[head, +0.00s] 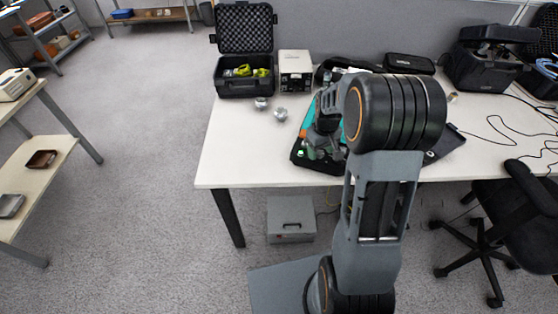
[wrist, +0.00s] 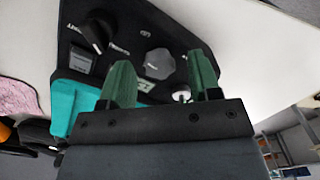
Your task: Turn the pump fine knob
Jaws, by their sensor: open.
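The dark panel of a device with teal parts (wrist: 78,122) fills the upper part of the wrist view. On it are a grey lobed knob (wrist: 158,62), a black pointer knob (wrist: 95,35) to its left and a small silver fitting (wrist: 182,95) below right. The labels are too blurred to tell which knob is the pump fine one. My gripper (wrist: 162,68) is open, with its two green fingers on either side of the grey knob in this picture; contact is not clear. In the head view the device (head: 299,158) lies at the table's front edge, largely hidden by my arm.
On the white table (head: 232,150) stand an open black case (head: 245,88), a beige box (head: 296,70) and two silver pieces (head: 280,114). A black case (head: 485,62) and cables lie at right. An office chair (head: 500,220) stands at the front right. The table's left front is clear.

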